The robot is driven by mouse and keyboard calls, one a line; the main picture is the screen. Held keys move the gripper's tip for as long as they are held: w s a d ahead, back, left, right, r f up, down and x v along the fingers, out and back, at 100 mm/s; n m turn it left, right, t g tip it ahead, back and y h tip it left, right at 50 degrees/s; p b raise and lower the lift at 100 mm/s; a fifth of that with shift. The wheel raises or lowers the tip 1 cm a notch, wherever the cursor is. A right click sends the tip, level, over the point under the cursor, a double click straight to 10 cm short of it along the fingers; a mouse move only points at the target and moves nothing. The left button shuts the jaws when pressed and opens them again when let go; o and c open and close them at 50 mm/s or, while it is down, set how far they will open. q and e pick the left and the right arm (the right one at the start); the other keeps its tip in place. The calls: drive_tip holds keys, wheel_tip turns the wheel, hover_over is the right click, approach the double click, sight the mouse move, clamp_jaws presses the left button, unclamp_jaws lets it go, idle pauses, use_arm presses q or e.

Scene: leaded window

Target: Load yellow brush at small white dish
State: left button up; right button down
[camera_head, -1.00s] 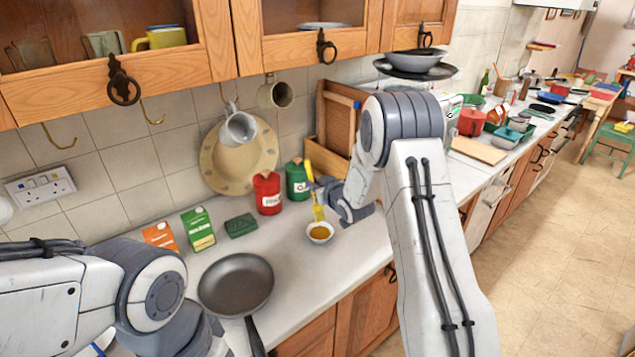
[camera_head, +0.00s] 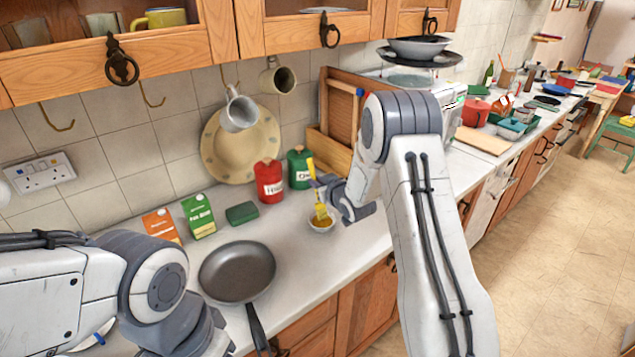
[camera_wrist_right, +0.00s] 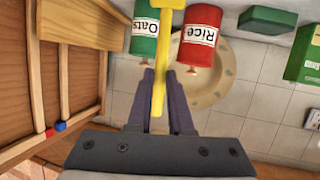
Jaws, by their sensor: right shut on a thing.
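The yellow brush (camera_head: 320,208) is upright, with its bristle end down at the small white dish (camera_head: 320,228). The brush covers most of the dish's inside, and I cannot tell how deep the bristles reach. My right gripper (camera_head: 328,186) is shut on the brush handle above the dish. In the right wrist view, the brush (camera_wrist_right: 160,75) runs between the two dark fingers of the right gripper (camera_wrist_right: 161,95). The dish does not show there. My left arm comes in at the lower left of the head view, but its fingers are not visible.
A red tin (camera_head: 268,182) and a green tin (camera_head: 299,168) stand behind the dish. A green sponge (camera_head: 242,213), two cartons and a frying pan (camera_head: 237,270) are to the left. A wooden rack (camera_head: 340,125) stands behind my right gripper. Counter around the dish's front is clear.

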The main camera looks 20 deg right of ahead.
drive_tip(key=shift+f+b, duration=0.75)
drive_tip(key=shift+b, duration=0.05)
idle(1.9)
wheel_tip(320, 180, up, 7)
drive_tip(key=p, duration=0.4)
drive_tip(key=shift+r, duration=0.15)
idle(0.8)
